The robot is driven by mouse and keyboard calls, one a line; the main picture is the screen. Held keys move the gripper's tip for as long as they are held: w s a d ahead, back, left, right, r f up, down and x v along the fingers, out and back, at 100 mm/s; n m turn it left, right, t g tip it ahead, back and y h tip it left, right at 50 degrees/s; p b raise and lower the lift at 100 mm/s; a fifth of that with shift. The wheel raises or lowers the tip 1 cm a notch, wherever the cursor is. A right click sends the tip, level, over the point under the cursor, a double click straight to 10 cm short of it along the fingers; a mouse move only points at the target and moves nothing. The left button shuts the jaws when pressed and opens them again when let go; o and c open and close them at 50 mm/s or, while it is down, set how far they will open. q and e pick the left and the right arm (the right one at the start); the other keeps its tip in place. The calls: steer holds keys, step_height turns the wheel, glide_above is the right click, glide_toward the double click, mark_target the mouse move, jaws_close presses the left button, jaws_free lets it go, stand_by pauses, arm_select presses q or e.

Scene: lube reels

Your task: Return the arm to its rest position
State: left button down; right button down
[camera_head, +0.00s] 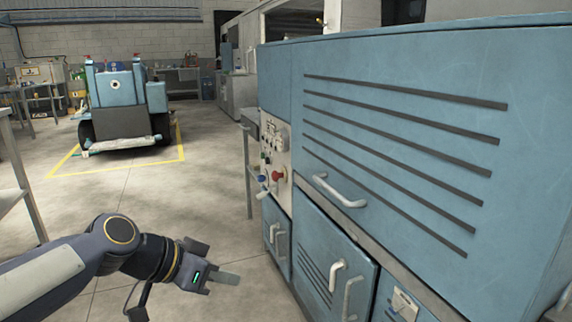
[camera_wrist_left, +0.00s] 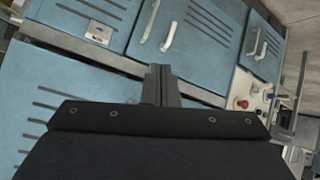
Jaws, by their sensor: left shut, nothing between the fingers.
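My left arm comes in from the lower left in the head view. Its gripper (camera_head: 226,279) is shut and empty, held over the floor just left of the blue cabinet (camera_head: 385,110). The gripper fingers also show in the left wrist view (camera_wrist_left: 160,82), pressed together with nothing between them. In that view they appear in front of the cabinet's doors and handles. I cannot see my right gripper.
The blue cabinet fills the right side, with a protruding handle (camera_head: 339,192) and a control panel (camera_head: 274,150). A metal table (camera_head: 18,180) stands at left. A blue vehicle (camera_head: 118,100) stands far back. The floor (camera_head: 130,190) between is clear.

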arm_select(q)
steer(key=s+a+f+n+y, duration=0.2)
steer(key=s+a+f+n, duration=0.15)
steer(key=s, duration=0.35)
steer(key=s+a+f+n+y, duration=0.1)
steer(key=s+a+f+n, duration=0.2)
steer(key=s+f, duration=0.3)
steer(key=s+a+f+n+y, duration=0.2)
steer(key=s+a+f+n, duration=0.1)
steer(key=s, duration=0.5)
step_height(320, 180, up, 37)
steer(key=p, duration=3.8)
steer(key=shift+s+r, duration=0.15)
steer(key=shift+s, duration=0.1)
